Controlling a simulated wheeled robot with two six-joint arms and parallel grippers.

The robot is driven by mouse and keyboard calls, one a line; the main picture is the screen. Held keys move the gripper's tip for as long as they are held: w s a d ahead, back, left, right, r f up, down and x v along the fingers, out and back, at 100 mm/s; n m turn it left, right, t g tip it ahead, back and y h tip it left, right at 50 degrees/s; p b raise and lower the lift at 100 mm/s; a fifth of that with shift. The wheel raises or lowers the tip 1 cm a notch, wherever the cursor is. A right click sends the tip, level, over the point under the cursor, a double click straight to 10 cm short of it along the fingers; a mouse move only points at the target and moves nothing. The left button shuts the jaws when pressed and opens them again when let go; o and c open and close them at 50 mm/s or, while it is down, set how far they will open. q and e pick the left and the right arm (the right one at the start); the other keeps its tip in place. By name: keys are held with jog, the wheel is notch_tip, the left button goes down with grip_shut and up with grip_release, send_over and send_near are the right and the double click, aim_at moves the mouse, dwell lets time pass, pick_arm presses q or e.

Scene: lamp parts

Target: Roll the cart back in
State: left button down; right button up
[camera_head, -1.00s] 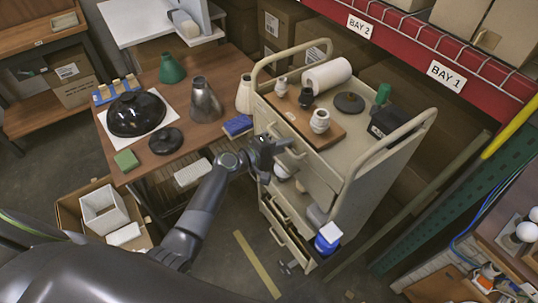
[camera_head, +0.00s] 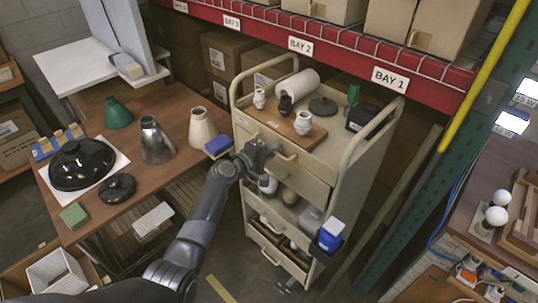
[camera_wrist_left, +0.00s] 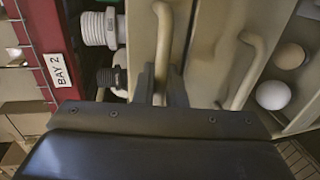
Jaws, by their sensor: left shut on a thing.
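The beige cart (camera_head: 318,190) stands between the wooden table and the red shelf. It has two looped rails on top, drawers with bow handles and an open middle bay. My left gripper (camera_head: 262,152) is at the cart's front, at the top drawer. The left wrist view shows its fingers (camera_wrist_left: 161,86) shut around the upright-looking drawer handle (camera_wrist_left: 162,40). The cart top carries a wooden board (camera_head: 283,128) with white and dark fittings, a white roll (camera_head: 296,81), a dark disc (camera_head: 322,107) and a black box (camera_head: 364,118). My right gripper is out of view.
The wooden table (camera_head: 140,185) at left holds lamp shades and a blue box (camera_head: 218,145). The red shelf (camera_head: 330,40) with cartons runs behind the cart. A green post (camera_head: 420,190) and a workbench (camera_head: 445,285) stand at right. A blue container (camera_head: 330,236) sticks out from the cart's side.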

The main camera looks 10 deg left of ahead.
pick_arm(q)
jog(key=shift+w+r, duration=0.1)
jog(key=shift+r, duration=0.05)
jog(key=c, duration=1.6)
grip_release()
jog(key=shift+d, duration=0.1)
jog(key=shift+c, duration=0.2)
jog(key=v, duration=1.7)
jog(key=shift+s+b, duration=0.25)
jog(key=shift+b, duration=0.2)
jog(key=shift+f, duration=0.25)
